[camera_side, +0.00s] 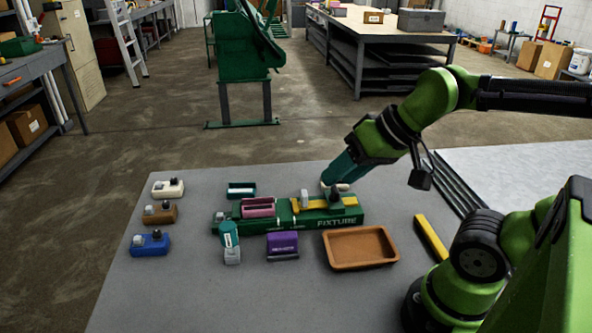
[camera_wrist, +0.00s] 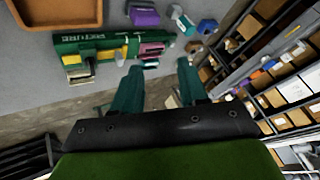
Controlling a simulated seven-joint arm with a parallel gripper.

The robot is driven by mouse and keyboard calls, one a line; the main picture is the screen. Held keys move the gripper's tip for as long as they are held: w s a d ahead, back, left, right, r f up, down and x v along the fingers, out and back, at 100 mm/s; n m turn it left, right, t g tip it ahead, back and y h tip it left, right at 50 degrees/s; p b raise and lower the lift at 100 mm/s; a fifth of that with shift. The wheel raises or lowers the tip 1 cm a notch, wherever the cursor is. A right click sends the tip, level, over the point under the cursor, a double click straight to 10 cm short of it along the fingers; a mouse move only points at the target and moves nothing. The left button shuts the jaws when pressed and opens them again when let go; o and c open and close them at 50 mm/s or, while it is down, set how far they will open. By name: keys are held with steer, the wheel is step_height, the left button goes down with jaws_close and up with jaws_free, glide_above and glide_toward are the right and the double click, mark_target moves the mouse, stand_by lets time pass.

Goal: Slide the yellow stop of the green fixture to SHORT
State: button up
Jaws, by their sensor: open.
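The green fixture (camera_side: 345,223) lies on the grey table, with "FIXTURE" on its front face. It also shows upside down in the wrist view (camera_wrist: 78,40). The yellow stop (camera_side: 316,205) lies along the right part of its top, beside a grey upright piece (camera_side: 304,198) and a dark knob (camera_side: 335,196). I cannot read a SHORT mark. My gripper (camera_side: 335,184) is near the fixture's right end, on its far side, with its teal fingers pointing down. In the wrist view my gripper (camera_wrist: 160,72) is open, with nothing held between the fingers.
A pink block (camera_side: 258,207) sits on the fixture's left part. A purple block (camera_side: 282,246), a teal-and-grey piece (camera_side: 230,242) and a brown tray (camera_side: 360,262) stand in front. A yellow bar (camera_side: 431,237) lies at right. White, brown and blue blocks (camera_side: 150,244) stand at left.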

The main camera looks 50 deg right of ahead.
steer(key=shift+f, duration=0.1)
steer(key=m+g+h, duration=0.2)
steer(key=m+g, duration=0.3)
steer(key=g, duration=0.2)
glide_above(304, 193)
step_height(304, 193, down, 2)
step_height(304, 193, down, 17)
steer(key=shift+d+r, duration=0.1)
jaws_close()
